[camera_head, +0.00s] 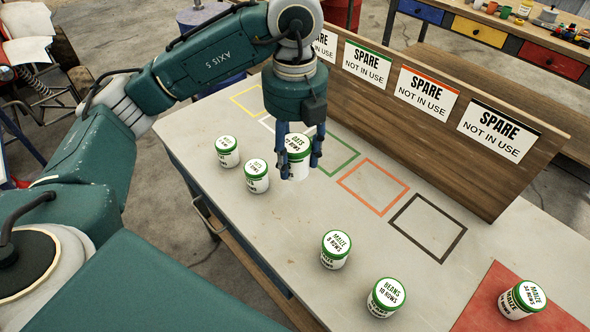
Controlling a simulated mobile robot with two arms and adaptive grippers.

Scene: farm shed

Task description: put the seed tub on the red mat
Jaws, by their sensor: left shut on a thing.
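My left gripper (298,160) is shut around a white tub with a green lid (297,172), whose lid reads OATS. I cannot tell whether this tub is lifted or touches the table. The red mat (483,302) lies at the lower right of the table. A similar tub marked MAIZE (519,303) stands on it, tilted in the view. Two more tubs (228,157) (257,183) stand left of my gripper, their lettering too small to read surely. Another MAIZE tub (334,258) and a BEANS tub (384,303) stand between my gripper and the mat. My right gripper is out of view.
Coloured outlines, among them a green one (340,172), an orange one (372,187) and a black one (427,228), are marked on the pale table (290,232). A wooden board with SPARE, NOT IN USE signs (427,95) stands behind them. The table middle is mostly clear.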

